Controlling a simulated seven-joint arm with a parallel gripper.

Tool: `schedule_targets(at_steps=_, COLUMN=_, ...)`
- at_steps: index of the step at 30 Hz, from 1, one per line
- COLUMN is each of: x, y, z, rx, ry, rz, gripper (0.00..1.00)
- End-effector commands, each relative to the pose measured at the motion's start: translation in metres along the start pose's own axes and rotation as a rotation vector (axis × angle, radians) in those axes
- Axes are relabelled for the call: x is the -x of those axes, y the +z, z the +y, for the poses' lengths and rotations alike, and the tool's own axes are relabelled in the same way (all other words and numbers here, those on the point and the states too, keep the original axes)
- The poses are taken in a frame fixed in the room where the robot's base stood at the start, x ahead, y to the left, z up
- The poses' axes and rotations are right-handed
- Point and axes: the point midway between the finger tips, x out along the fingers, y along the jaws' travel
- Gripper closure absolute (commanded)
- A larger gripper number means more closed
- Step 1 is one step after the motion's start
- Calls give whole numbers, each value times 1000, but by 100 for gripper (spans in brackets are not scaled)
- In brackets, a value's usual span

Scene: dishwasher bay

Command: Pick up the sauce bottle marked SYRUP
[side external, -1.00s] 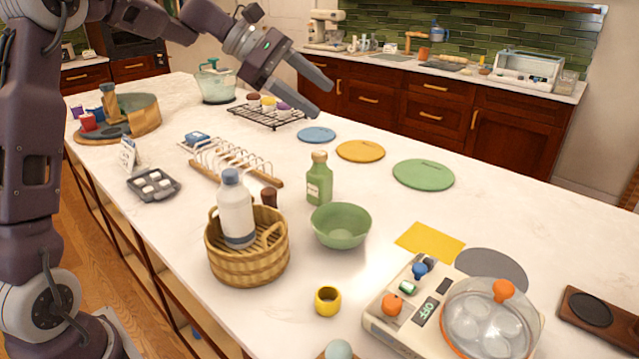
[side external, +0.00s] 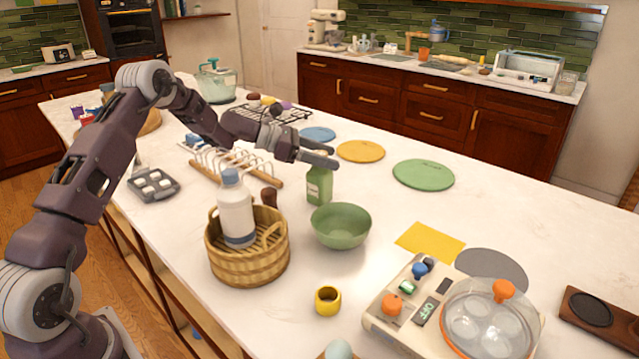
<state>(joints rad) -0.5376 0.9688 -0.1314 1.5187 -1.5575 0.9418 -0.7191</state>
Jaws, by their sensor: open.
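A green bottle (side external: 319,187) with a pale label stands upright on the white counter, behind the green bowl. Its label is too small to read, so I cannot tell whether it says SYRUP. The fingers hide the bottle's cap. I cannot tell whether they touch it or are around it.
A green bowl (side external: 341,226) stands just in front of the green bottle. A wire rack (side external: 232,165) lies left, under my arm. Blue (side external: 318,134), orange (side external: 361,151) and green (side external: 423,174) discs lie behind. An egg cooker (side external: 440,310) is front right.

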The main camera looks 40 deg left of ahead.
Motion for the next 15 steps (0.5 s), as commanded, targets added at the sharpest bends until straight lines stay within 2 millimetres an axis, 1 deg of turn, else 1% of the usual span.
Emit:
schedule_targets(at_steps=1, x=-8, y=-1, z=0, rx=1, ry=0, rz=1, gripper=38)
schedule_targets(at_steps=3, x=-13, y=-1, z=1, rx=1, ry=1, rz=0, gripper=38)
schedule_targets(at_steps=9, x=-14, y=0, z=1, rx=1, ry=2, rz=0, gripper=38)
schedule_targets(at_steps=11, x=-14, y=0, z=1, rx=1, ry=2, rz=0, gripper=48)
schedule_targets(at_steps=15, x=-14, y=0, z=1, rx=1, ry=2, rz=0, gripper=76)
